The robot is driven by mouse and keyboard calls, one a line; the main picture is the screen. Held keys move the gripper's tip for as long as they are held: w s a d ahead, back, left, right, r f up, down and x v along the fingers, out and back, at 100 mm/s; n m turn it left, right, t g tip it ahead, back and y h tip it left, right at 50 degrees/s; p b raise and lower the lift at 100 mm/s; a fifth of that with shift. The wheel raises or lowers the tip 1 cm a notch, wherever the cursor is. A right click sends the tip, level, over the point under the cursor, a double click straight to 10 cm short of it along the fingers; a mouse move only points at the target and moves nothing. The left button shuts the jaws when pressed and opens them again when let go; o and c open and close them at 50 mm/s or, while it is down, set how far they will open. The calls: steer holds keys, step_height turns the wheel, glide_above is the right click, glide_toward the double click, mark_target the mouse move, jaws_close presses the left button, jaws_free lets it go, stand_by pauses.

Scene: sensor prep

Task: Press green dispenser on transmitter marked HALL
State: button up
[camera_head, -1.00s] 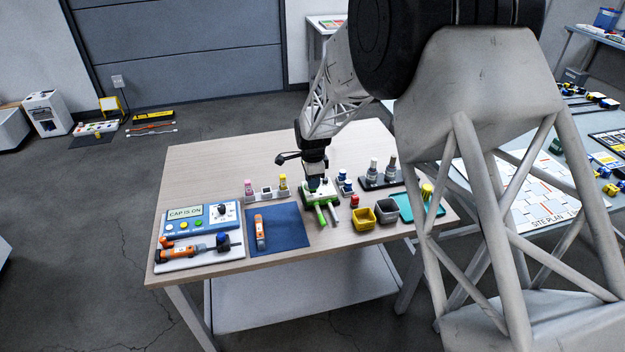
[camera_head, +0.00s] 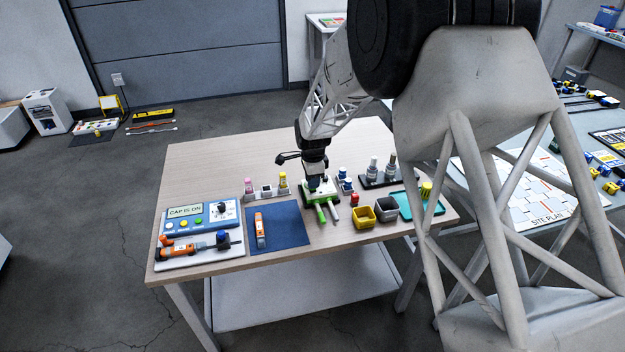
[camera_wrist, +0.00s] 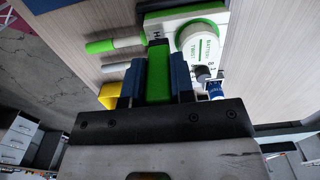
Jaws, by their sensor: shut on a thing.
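A white transmitter with green trim (camera_head: 331,193) sits in the middle of the table, with a green and a pale cylinder at its front. In the wrist view the transmitter (camera_wrist: 180,17) shows a round dial reading "BATTERY TWIST" and a black letter like an H; the rest of its marking is hidden. My gripper (camera_head: 315,189) is directly over it, pointing down. In the wrist view my gripper's blue fingers (camera_wrist: 157,85) are shut on the green dispenser (camera_wrist: 158,72). The dispenser's far end overlaps the transmitter; I cannot tell whether they touch.
A small rack (camera_head: 266,193) at left holds pink and yellow dispensers. A blue mat (camera_head: 285,238) with an orange device and a "CAP IS ON" panel (camera_head: 185,212) lie further left. Yellow (camera_head: 363,218) and grey (camera_head: 386,210) bins stand close at right. The table's back is clear.

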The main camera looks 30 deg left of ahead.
steer(key=shift+f, duration=0.6)
stand_by(1.8)
steer(key=shift+r, duration=0.15)
steer(key=shift+r, duration=3.9)
